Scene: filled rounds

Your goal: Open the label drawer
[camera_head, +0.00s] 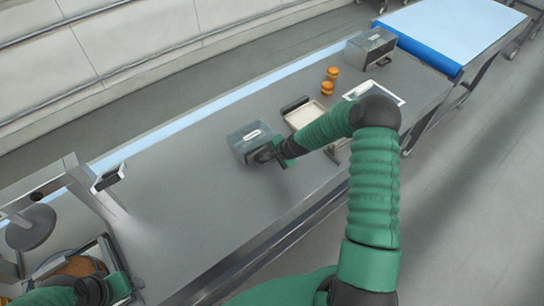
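A grey metal box (241,133) with a white label on its top stands on the grey table, left of the table's middle. It looks like a drawer unit. My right gripper (266,155) is at its front lower right side, touching it or very close. The gripper and arm hide most of that face, so I cannot see a handle or whether the drawer is open. A similar grey box (366,49) with a white label and a dark handle stands at the far end. My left gripper (112,287) is partly in view at the bottom left corner, its fingers unclear.
Between the boxes are a cream tray (303,116), a dark block (294,104), stacked orange-brown rounds (328,87) and a white-rimmed tray (396,98). A blue-edged conveyor (455,25) lies beyond. A grey stand (92,190) is at left. The table between stand and near box is clear.

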